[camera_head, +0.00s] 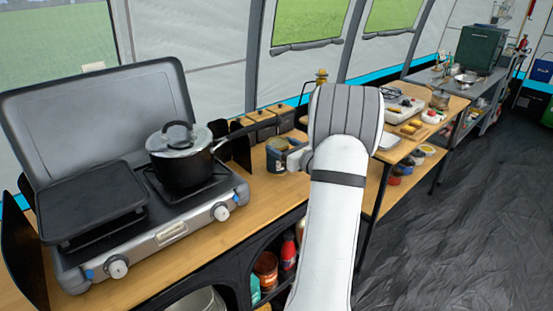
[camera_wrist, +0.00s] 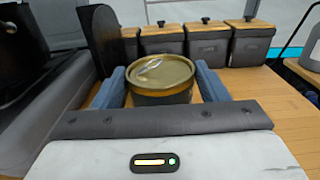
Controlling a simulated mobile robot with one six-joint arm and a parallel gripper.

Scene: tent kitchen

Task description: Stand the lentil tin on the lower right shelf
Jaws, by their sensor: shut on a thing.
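A short round tin with a gold pull-ring lid (camera_wrist: 162,75) is between the two blue-grey fingers of my gripper (camera_wrist: 163,88) in the wrist view. The fingers are shut on its sides, and it is upright. In the head view the tin (camera_head: 277,146) shows dark at the counter's back part, left of my gripper (camera_head: 290,158). Its label cannot be read, and I cannot tell whether its base touches the counter. Under the counter, an opening holds a red bottle (camera_head: 288,252) and an orange jar (camera_head: 266,268). To the right, a lower shelf (camera_head: 416,172) holds several tins and bowls; my arm hides part of the space between.
A camping stove (camera_head: 172,232) with a lidded pot (camera_head: 182,158) stands left on the wooden counter (camera_head: 262,198). Lidded dark canisters (camera_wrist: 208,42) line the back behind the tin. A higher table with food (camera_head: 405,118) stands right. The dark floor (camera_head: 450,230) is clear.

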